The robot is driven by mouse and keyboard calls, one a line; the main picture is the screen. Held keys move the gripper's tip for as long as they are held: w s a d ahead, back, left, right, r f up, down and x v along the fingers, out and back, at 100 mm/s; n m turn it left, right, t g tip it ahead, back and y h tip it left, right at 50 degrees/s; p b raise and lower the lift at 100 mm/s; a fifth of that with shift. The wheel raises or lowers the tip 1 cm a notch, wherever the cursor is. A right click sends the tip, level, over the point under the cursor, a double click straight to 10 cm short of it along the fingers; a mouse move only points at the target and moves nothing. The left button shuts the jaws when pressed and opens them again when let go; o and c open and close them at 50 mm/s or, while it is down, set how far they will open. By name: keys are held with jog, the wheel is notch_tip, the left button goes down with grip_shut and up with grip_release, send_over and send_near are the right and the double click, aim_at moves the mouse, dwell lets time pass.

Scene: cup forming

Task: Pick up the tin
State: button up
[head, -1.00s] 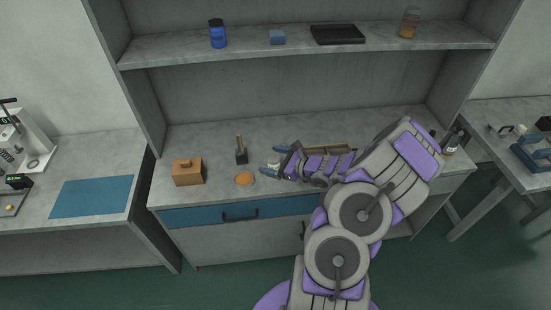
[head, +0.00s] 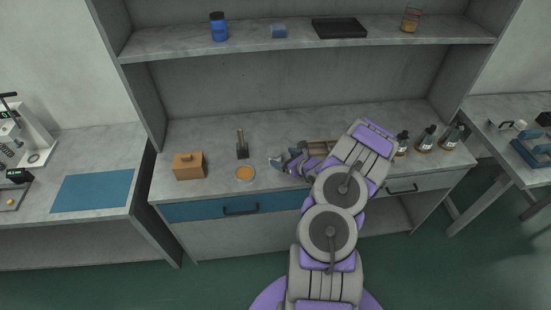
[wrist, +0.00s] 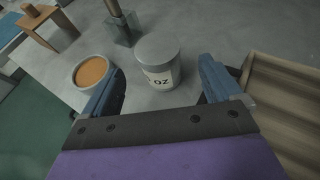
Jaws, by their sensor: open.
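The tin is a small grey cylinder with a pale label reading "OZ" (wrist: 158,66). It stands upright on the counter in the wrist view. My gripper (wrist: 160,84) is open, with one blue finger to the left of the tin and one to the right. The tin lies just ahead of and between the fingers, with no clear contact visible. In the head view my gripper (head: 281,163) is low over the counter, and I cannot clearly make out the tin beside it.
A wooden tray (wrist: 283,100) lies close on the right. Several dark bottles (head: 425,140) stand at the counter's right.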

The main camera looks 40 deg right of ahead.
aim_at(274, 154)
jog(key=shift+w+a+f, duration=0.25)
jog(key=shift+w+a, duration=0.15)
jog(key=shift+w, duration=0.3)
jog(key=w+f, duration=0.1)
jog(key=w+d+f+b, duration=0.1)
jog(key=w, duration=0.1)
jog(key=shift+w+f, duration=0.15)
jog(key=shift+w, duration=0.25)
jog(key=shift+w+a, duration=0.25)
jog(key=shift+w, duration=0.1)
jog(key=shift+a, duration=0.15)
jog(key=shift+c, duration=0.3)
jog(key=shift+d, duration=0.25)
jog(key=c, duration=0.6)
jog(key=shift+a, duration=0.15)
jog(key=c, duration=0.4)
